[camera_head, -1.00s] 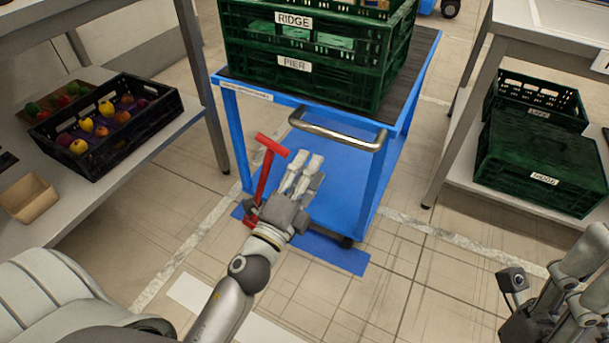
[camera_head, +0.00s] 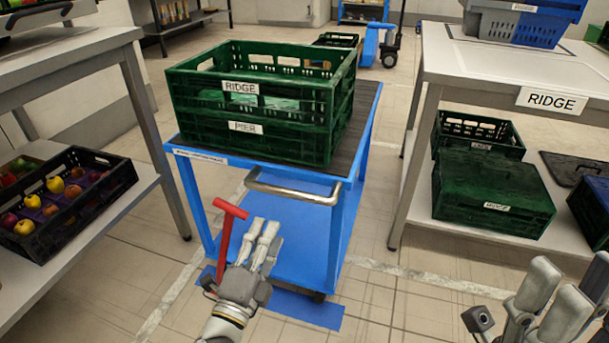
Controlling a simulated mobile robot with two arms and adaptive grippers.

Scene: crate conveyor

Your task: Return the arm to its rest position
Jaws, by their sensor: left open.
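My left gripper (camera_head: 264,240) is open in the middle of the lower head view, in front of the blue cart (camera_head: 340,235). Its pale fingers point up and away, and nothing shows between them. A red T-shaped handle (camera_head: 224,240) stands just left of the fingers; I cannot tell whether they touch. My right gripper (camera_head: 545,290) shows partly at the lower right corner, apart from the cart. Its fingers are cut off by the frame edge, and its opening is unclear.
Green crates labelled RIDGE (camera_head: 320,90) and PIER (camera_head: 285,140) are stacked on the cart. A table with a fruit crate (camera_head: 115,195) below is at left. The right table (camera_head: 440,60) has green crates (camera_head: 490,195) on its lower shelf. Floor is open between cart and right table.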

